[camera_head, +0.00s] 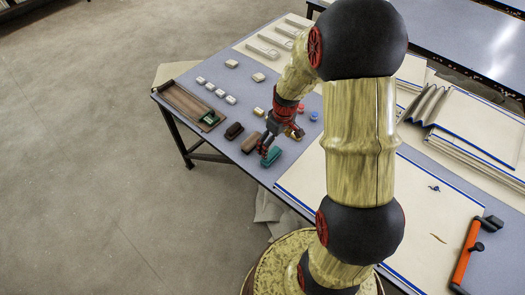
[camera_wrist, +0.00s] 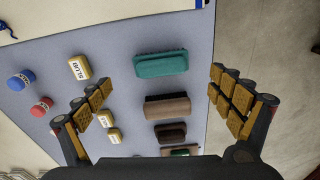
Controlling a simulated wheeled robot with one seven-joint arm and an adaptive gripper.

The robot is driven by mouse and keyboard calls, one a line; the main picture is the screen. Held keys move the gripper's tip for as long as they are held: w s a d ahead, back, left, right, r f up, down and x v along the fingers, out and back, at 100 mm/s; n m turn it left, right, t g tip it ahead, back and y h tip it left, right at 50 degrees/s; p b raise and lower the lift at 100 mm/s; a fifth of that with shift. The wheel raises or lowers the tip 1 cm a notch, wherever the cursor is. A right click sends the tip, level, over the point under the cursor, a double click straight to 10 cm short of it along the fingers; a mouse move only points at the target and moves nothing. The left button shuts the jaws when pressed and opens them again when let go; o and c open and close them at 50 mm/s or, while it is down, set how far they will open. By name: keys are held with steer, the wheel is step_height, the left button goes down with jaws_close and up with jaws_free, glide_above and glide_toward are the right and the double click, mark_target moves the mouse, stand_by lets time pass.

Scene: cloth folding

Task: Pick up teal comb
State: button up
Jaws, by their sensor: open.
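The teal comb (camera_head: 271,156) lies on the grey-blue table near its front edge, just below my gripper in the head view. In the wrist view the teal comb (camera_wrist: 161,64) is a rounded block lying flat, ahead of and between the spread fingers. My gripper (camera_wrist: 164,98) is open and empty, with one finger at each side of the picture. In the head view my gripper (camera_head: 268,150) hangs over the table close to the comb. The comb is apart from both fingers in the wrist view.
A brown block (camera_wrist: 168,106) and a dark brown block (camera_wrist: 171,133) lie in a row beside the comb. Yellow labelled pieces (camera_wrist: 79,67), a blue cap (camera_wrist: 21,79) and a red cap (camera_wrist: 41,107) lie left. A wooden tray (camera_head: 179,101) sits at the table's left edge.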

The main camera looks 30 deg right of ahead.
mark_target(271, 153)
steer(key=shift+w+d+n, duration=0.1)
steer(key=shift+d+n, duration=0.1)
steer(key=shift+n, duration=0.2)
steer(key=shift+f, duration=0.15)
steer(key=f+b, duration=0.1)
steer(key=f, duration=0.1)
steer(key=f+b, duration=0.1)
steer(key=f, duration=0.2)
steer(key=w+a+f+b, duration=0.1)
steer(key=f, duration=0.1)
steer(key=shift+f, duration=0.25)
steer(key=shift+r, duration=0.1)
steer(key=c, duration=0.3)
steer(key=c, duration=0.9)
